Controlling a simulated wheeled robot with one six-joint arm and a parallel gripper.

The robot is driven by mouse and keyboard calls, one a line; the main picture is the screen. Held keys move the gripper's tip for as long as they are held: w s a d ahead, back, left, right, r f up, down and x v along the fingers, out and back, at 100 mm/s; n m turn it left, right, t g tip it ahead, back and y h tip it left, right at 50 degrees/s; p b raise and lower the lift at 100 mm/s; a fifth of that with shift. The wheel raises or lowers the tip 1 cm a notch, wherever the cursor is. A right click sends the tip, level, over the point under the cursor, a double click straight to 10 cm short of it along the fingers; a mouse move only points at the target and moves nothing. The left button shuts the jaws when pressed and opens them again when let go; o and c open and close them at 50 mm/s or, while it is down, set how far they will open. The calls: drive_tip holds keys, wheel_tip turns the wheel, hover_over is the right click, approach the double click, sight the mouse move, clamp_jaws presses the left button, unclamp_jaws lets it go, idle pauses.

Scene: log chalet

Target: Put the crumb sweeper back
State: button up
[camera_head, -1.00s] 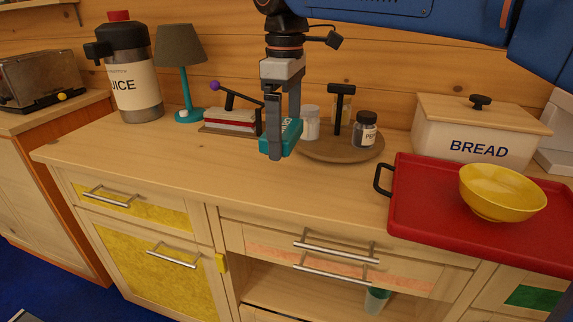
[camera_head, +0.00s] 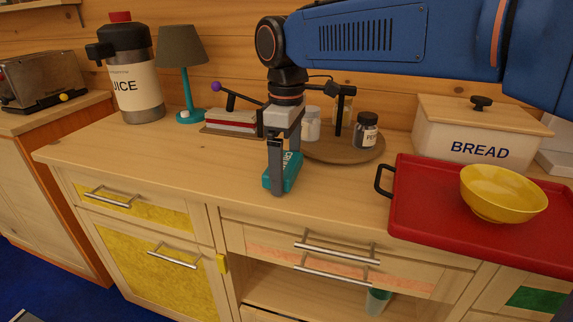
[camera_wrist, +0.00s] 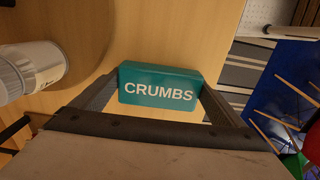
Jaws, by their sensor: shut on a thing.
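The crumb sweeper is a teal block (camera_head: 291,172) with the white word CRUMBS on it, which I read in the wrist view (camera_wrist: 160,84). My gripper (camera_head: 279,180) points down over the counter and is shut on the sweeper. In the wrist view the two fingers (camera_wrist: 160,100) press on its left and right ends. The sweeper is near the counter's front edge, in front of the round wooden tray. I cannot tell whether its underside touches the counter (camera_head: 190,170).
A round wooden tray (camera_head: 350,153) with jars stands behind my gripper. A red-and-white lever device (camera_head: 233,120), teal lamp (camera_head: 184,70) and juice jug (camera_head: 130,80) stand left. A red tray (camera_head: 420,215) with a yellow bowl (camera_head: 502,195) and a bread box (camera_head: 470,140) stand right.

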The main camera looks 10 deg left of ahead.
sight(287, 164)
drive_tip(key=shift+f, duration=0.1)
drive_tip(key=o, duration=0.7)
wheel_tip(287, 164, up, 12)
drive_tip(key=shift+r, duration=0.15)
drive_tip(key=shift+s, duration=0.15)
